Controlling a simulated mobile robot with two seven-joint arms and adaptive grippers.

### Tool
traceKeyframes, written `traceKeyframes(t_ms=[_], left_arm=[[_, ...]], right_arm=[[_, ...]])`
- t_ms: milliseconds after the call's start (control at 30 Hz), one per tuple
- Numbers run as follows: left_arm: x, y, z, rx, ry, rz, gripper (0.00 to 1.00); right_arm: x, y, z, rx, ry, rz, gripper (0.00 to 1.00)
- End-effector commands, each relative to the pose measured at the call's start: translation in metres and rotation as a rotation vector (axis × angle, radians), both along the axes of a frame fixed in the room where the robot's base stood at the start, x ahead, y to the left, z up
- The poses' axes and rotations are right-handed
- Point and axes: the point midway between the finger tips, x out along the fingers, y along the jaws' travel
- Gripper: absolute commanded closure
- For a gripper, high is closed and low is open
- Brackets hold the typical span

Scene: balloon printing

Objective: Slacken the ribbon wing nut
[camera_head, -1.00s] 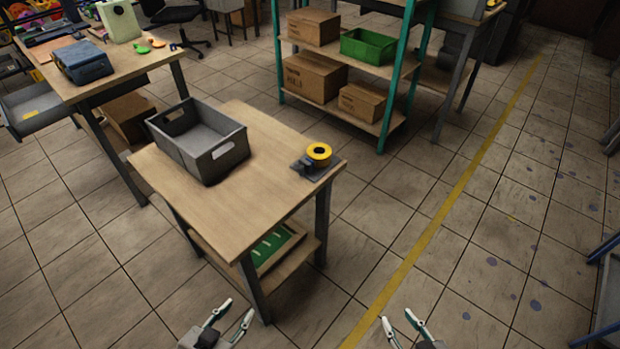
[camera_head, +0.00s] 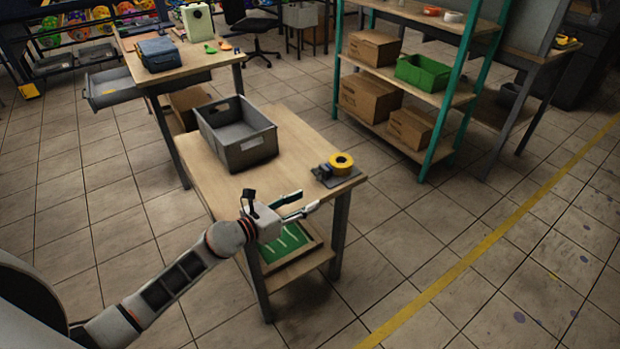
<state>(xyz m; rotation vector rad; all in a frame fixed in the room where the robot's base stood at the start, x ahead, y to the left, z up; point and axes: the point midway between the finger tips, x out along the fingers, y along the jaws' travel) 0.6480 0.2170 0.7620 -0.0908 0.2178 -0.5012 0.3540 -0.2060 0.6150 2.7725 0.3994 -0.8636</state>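A yellow ribbon roll (camera_head: 341,163) sits on a dark grey holder (camera_head: 335,178) at the right corner of the near wooden table. A small dark part stands beside the roll on its left; I cannot make out the wing nut at this size. My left gripper (camera_head: 308,203) reaches in from the left, in front of the table's front edge and short of the holder. Its two fingers are apart with nothing between them. My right gripper is out of view.
A grey crate (camera_head: 236,150) stands on the table (camera_head: 300,134), left of the holder. A green tray lies on the shelf below. A teal-framed shelf (camera_head: 445,105) with cardboard boxes and a green bin stands behind. Floor to the right is clear.

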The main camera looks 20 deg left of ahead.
Motion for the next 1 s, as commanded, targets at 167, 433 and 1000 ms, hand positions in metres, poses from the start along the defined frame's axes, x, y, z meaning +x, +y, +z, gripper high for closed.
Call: traceKeyframes(t_ms=[167, 433, 1000], left_arm=[[0.04, 0.029, 0.003, 0.431, -0.136, -0.085, 0.61], [0.064, 0.05, 0.002, 0.678, -0.194, -0.124, 0.61], [0.123, 0.021, -0.023, 0.679, -0.193, -0.125, 0.61]], right_arm=[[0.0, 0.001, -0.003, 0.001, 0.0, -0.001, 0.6], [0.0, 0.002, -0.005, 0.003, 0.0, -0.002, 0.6], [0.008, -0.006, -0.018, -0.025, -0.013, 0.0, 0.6]])
